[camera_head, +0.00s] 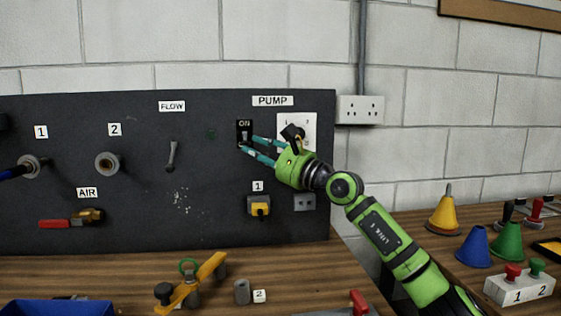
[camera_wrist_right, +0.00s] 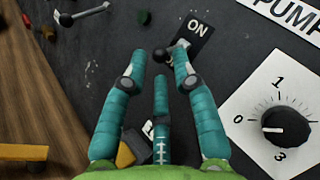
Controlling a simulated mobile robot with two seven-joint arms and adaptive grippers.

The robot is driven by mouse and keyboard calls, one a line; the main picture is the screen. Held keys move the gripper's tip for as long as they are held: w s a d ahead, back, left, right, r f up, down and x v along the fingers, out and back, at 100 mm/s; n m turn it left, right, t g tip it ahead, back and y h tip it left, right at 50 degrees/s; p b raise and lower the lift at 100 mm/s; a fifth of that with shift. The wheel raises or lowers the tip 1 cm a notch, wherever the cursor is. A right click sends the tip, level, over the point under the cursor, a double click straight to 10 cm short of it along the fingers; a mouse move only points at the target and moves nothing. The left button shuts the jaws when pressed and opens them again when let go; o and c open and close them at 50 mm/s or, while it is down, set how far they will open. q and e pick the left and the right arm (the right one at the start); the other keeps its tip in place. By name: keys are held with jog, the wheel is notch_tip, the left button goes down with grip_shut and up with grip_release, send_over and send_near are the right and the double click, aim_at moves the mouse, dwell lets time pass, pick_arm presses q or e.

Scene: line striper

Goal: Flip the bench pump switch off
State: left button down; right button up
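The pump switch (camera_head: 244,133) is a black plate marked ON, on the dark panel below the PUMP label (camera_head: 272,101). It shows in the right wrist view (camera_wrist_right: 193,45) with a small lever whose dark knob (camera_wrist_right: 161,57) lies between my fingertips. I cannot tell surely which way the lever is thrown. My right gripper (camera_head: 246,144) reaches in from the right at the switch's lower part, and it also shows in the right wrist view (camera_wrist_right: 160,66). Its teal fingers are spread apart, with no grip visible. Contact with the lever is unclear. My left gripper is out of view.
A white dial plate (camera_head: 309,127) with a black knob (camera_wrist_right: 286,127) is close right of the switch. A yellow switch (camera_head: 259,206) sits below. Valves, a FLOW lever (camera_head: 171,154) and an air tap (camera_head: 72,218) are to the left. The bench (camera_head: 120,270) holds several parts.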

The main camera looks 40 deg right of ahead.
jog(key=v, duration=0.8)
jog(key=shift+a, duration=0.1)
dwell(0.6)
